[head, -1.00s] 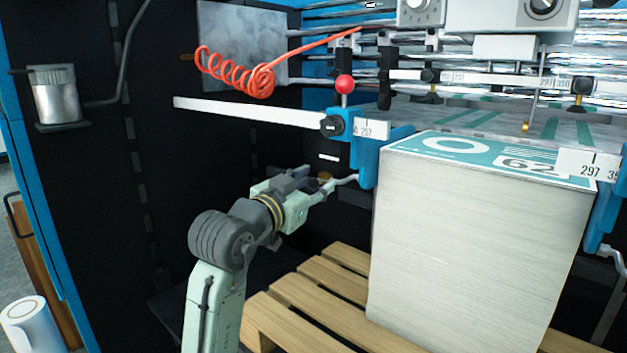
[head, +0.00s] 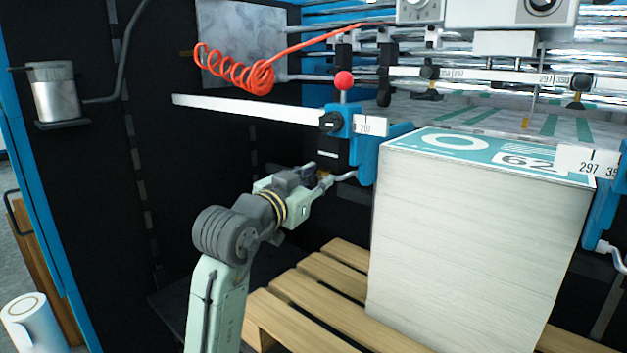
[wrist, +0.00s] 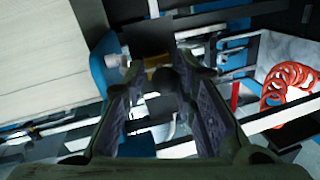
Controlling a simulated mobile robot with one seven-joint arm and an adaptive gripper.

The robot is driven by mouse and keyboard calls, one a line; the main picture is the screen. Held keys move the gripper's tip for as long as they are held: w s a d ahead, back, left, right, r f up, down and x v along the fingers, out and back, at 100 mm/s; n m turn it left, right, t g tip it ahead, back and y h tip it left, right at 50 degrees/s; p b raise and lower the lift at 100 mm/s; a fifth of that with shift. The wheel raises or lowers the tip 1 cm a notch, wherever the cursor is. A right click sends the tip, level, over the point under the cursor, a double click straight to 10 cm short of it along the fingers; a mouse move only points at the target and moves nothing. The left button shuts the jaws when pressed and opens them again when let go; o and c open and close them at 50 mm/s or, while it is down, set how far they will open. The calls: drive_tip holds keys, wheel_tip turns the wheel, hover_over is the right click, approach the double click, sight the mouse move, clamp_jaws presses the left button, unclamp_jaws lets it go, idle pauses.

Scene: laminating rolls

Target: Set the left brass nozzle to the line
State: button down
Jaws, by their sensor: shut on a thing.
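The left brass nozzle shows as a small brass-coloured piece (head: 325,177) at my fingertips, below the black plate left of the blue bracket. My gripper (head: 319,180) reaches it from the lower left and is shut on it. In the wrist view, the brass piece (wrist: 157,75) lies at the tips of the two dark fingers (wrist: 165,82), which partly hide it. A short white line (head: 328,154) shows on the black plate just above the gripper. Whether the nozzle is level with the line is too small to tell.
A white bar (head: 245,108) passes above my arm, and a red coiled hose (head: 235,72) hangs higher. A wooden pallet (head: 290,318) lies below.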

sight(312, 175)
drive_tip(key=shift+w+a+r, duration=0.1)
drive_tip(key=shift+a, duration=0.3)
wheel_tip(312, 175, up, 4)
drive_tip(key=p, duration=0.3)
drive_tip(key=shift+r, duration=0.25)
drive_tip(key=shift+f, duration=0.15)
drive_tip(key=c, duration=1.5)
unclamp_jaws()
drive_tip(key=shift+a, duration=0.15)
drive_tip(key=shift+o, duration=0.2)
drive_tip(key=shift+d, duration=0.25)
drive_tip(key=v, duration=1.2)
